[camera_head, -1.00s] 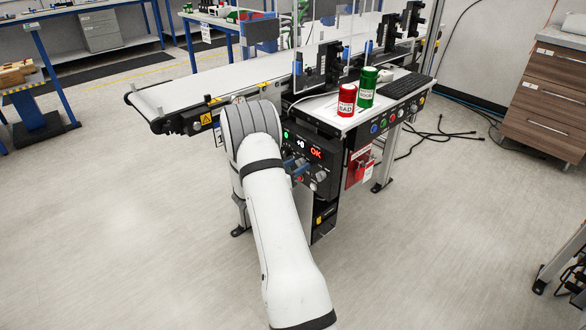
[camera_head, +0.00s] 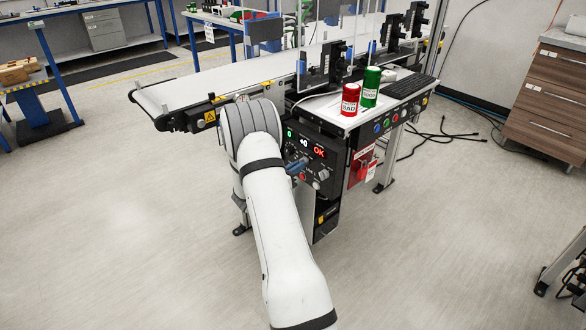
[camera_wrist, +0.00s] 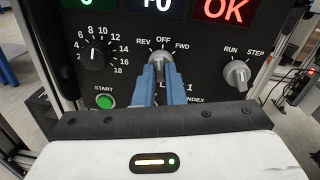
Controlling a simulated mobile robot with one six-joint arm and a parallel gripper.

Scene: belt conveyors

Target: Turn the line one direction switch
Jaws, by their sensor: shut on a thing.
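The line one direction switch (camera_wrist: 161,60) is a grey knob marked REV, OFF and FWD in the wrist view. Its pointer is near the OFF mark. The blue fingers of my gripper (camera_wrist: 159,88) are shut on the knob from either side. The black control panel (camera_wrist: 200,55) carries it. In the head view the panel (camera_head: 308,158) is under the conveyor's front side, and my gripper (camera_head: 298,168) meets it there. My arm hides part of the panel, and the switch itself is hard to make out in that view.
A numbered dial (camera_wrist: 97,54) and a green START button (camera_wrist: 105,102) are left of the switch. A RUN/STEP knob (camera_wrist: 237,73) is to its right. Red (camera_head: 350,99) and green (camera_head: 370,86) cans stand on the shelf above. The floor in front is open.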

